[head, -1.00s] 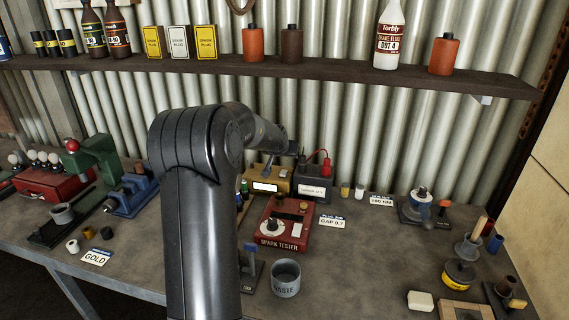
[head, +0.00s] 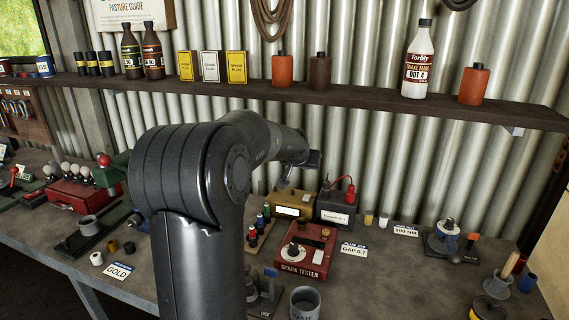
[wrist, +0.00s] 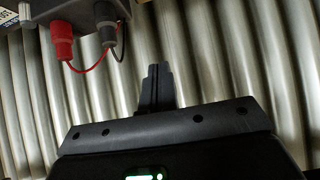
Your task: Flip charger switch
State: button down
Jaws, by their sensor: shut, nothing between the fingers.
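The charger (head: 293,204) is a tan-yellow box with a lit pale display. It stands at the back of the bench in the head view. I cannot make out its switch. A dark battery (head: 336,210) with a red and a black clamp stands just right of it. The battery and its red clamp (wrist: 59,40) show upside down at the top left of the wrist view. My gripper (head: 281,186) is above and slightly left of the charger, apart from it. In the wrist view its fingers (wrist: 157,84) are together and empty, against the corrugated wall.
A red spark tester (head: 305,250) stands in front of the charger. A rack of small coloured bottles (head: 261,226) is to its left. The shelf (head: 370,105) with bottles and cans runs above my forearm. Bare bench (head: 375,275) lies to the front right.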

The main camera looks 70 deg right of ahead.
jog(key=w+a+r+n+t+y, duration=0.3)
jog(key=w+a+n+t, duration=0.1)
jog(key=w+a, duration=1.5)
jog(key=w+a+n+t+y, duration=0.1)
jog(key=w+a+n, duration=0.15)
jog(key=a, duration=0.65)
jog(key=w+a+n+t+y, duration=0.15)
jog(key=w+a, duration=0.25)
jog(key=a, duration=0.4)
jog(key=a+n+y, duration=0.3)
jog(key=a+n, duration=0.2)
jog(key=a, duration=1.2)
jog(key=s+a+f+n, duration=0.2)
jog(key=s+a, duration=0.3)
jog(key=a, duration=0.2)
jog(key=s+a+f+n+y, duration=0.1)
jog(key=s+a+f+n, duration=0.1)
jog(key=s+a, duration=0.3)
jog(key=a+n+g, duration=0.1)
jog(key=a, duration=0.2)
